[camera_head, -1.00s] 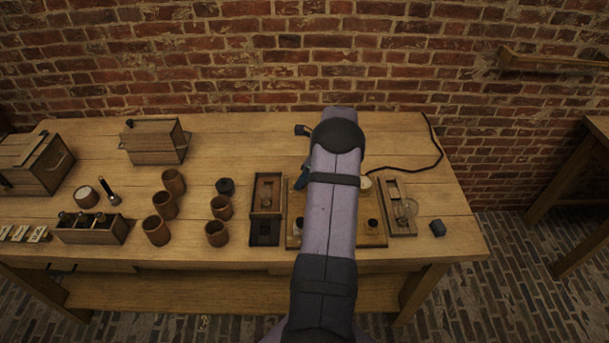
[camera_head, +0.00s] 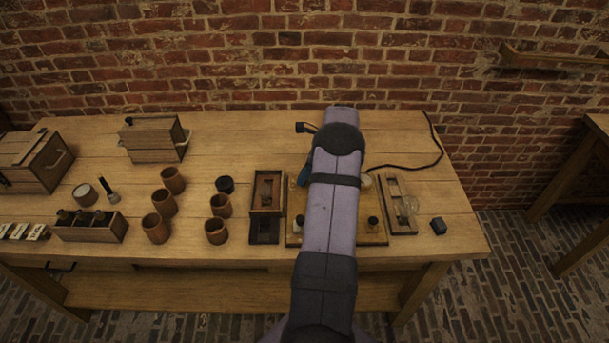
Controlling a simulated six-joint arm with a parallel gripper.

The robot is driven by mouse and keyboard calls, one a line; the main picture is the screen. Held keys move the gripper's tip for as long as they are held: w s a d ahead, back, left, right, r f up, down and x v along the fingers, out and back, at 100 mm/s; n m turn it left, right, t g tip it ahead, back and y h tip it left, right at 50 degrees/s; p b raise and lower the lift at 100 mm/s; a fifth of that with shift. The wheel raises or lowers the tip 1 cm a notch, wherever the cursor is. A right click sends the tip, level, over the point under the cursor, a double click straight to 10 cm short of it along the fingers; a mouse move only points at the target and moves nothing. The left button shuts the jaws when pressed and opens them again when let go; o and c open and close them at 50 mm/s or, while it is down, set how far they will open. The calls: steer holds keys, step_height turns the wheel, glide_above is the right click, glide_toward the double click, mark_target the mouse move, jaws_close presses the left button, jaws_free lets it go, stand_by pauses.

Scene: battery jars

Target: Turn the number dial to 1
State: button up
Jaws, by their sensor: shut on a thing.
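A wooden board (camera_head: 376,238) lies on the table behind my arm. A small knob (camera_head: 299,221) stands at its front left and a dark one (camera_head: 373,221) at its front right. My arm covers the middle of the board, and I cannot make out the number dial or its numbers. Only a blue part of my gripper (camera_head: 306,173) shows at the left edge of the arm, low over the board. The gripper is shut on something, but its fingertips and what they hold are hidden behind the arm.
Left of the board are a wooden frame (camera_head: 267,190), several brown jars (camera_head: 217,231) and a dark lid (camera_head: 225,185). To the right are a narrow stand (camera_head: 395,195) with a glass bulb (camera_head: 408,206) and a dark block (camera_head: 438,226). A black cable (camera_head: 437,150) runs behind.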

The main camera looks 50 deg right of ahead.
steer(key=shift+w+d+n+g+y+b, duration=0.1)
steer(key=shift+n+g+y+b, duration=0.15)
steer(key=shift+n, duration=0.7)
steer(key=shift+d+n+g+y+b, duration=0.15)
steer(key=shift+n+y+b, duration=0.15)
steer(key=shift+n, duration=0.65)
steer(key=shift+a, duration=0.15)
steer(key=o, duration=1.1)
steer(key=shift+c, duration=0.2)
steer(key=b+v, duration=0.1)
steer(key=v, duration=0.6)
steer(key=shift+r+b, duration=0.15)
steer(key=shift+b, duration=0.25)
